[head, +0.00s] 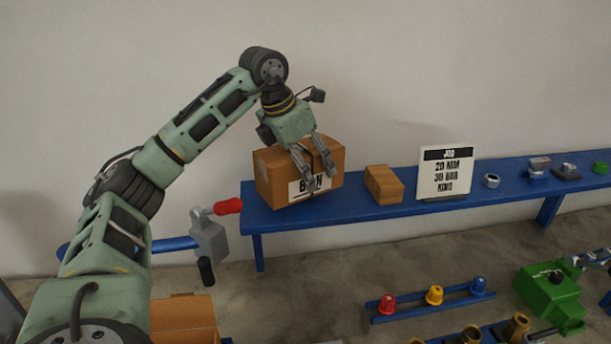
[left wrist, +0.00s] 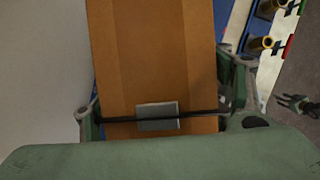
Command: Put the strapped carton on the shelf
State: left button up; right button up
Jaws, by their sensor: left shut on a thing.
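The strapped carton (head: 268,181) is a brown box with a dark strap and a white label. It is at the left part of the long blue shelf (head: 375,213) against the wall. I cannot tell whether its underside touches the shelf. My left gripper (head: 315,172) comes from above and is shut on the carton, its fingers reaching down over it. In the left wrist view the carton (left wrist: 155,60) lies between the fingers, with the black strap and a grey buckle (left wrist: 157,116) across it. My right gripper (head: 592,258) shows partly at the right edge; its jaws are unclear.
A wooden block (head: 384,184), a sign (head: 446,172) and small metal parts (head: 538,166) stand on the shelf right of the carton. A grey clamp with a red handle (head: 229,207) is at its left end. Another brown carton (head: 184,318) is low in front. Coloured caps (head: 434,295) stand on a rack.

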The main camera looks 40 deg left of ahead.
pick_arm(q)
jog(key=shift+w+a, duration=0.1)
jog(key=shift+f, duration=0.15)
notch_tip(320, 180, down, 3)
jog(key=shift+p, duration=0.6)
jog(key=shift+a+f, duration=0.1)
jog(key=shift+f, duration=0.25)
pick_arm(e)
jog(key=shift+s+r, duration=0.5)
jog(key=shift+r, duration=0.2)
jog(key=shift+d+f, duration=0.1)
pick_arm(q)
jog(key=o, duration=1.7)
jog(key=shift+f, duration=0.2)
jog(key=shift+c, duration=0.2)
jog(key=o, duration=0.4)
pick_arm(e)
jog(key=shift+w, duration=0.3)
